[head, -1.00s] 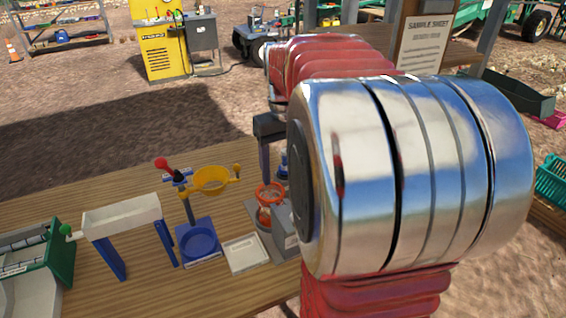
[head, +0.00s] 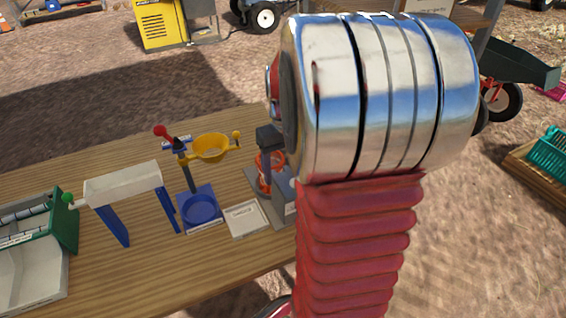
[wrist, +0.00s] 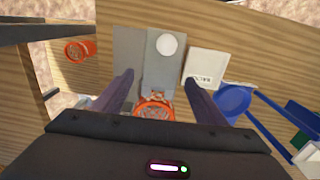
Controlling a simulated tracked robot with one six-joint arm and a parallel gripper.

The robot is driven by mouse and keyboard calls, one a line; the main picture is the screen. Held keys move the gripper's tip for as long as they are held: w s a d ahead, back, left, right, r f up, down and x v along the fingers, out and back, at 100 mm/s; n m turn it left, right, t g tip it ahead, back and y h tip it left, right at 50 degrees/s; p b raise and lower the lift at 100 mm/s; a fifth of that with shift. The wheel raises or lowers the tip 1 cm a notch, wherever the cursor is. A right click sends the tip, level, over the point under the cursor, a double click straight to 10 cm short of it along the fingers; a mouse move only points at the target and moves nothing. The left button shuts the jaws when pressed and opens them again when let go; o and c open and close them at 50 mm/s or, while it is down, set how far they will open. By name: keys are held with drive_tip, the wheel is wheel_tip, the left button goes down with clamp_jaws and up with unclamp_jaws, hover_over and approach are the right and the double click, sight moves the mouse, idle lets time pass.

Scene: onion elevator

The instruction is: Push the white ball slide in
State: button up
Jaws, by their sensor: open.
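In the wrist view, the white ball (wrist: 167,44), a round knob-like end, shows on the grey device (wrist: 130,47). An orange ring-shaped basket (wrist: 153,111) with pale contents sits at the device's near end. My gripper (wrist: 159,77) is open and empty, with one finger on each side of the device's middle strip; the ball lies beyond the fingertips. I cannot tell whether the fingers touch anything.
A white tray (head: 246,219) stands left of the device. Further left are a blue dish (head: 200,209) under a yellow bowl (head: 211,147), a white-topped blue stand (head: 123,184) and a green box (head: 65,222). Another orange cup (wrist: 78,50) shows in the wrist view.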

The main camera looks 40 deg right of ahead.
drive_tip(key=shift+c, duration=0.6)
drive_tip(key=c, duration=1)
drive_tip(key=shift+w, duration=0.1)
drive_tip(key=shift+w+d, duration=0.25)
drive_tip(key=shift+w, duration=0.55)
drive_tip(key=shift+w+d, duration=0.2)
drive_tip(key=shift+w, duration=0.6)
drive_tip(key=shift+w+d, duration=0.25)
drive_tip(key=shift+w, duration=0.55)
drive_tip(key=o, duration=1.1)
drive_tip(key=shift+r, duration=0.1)
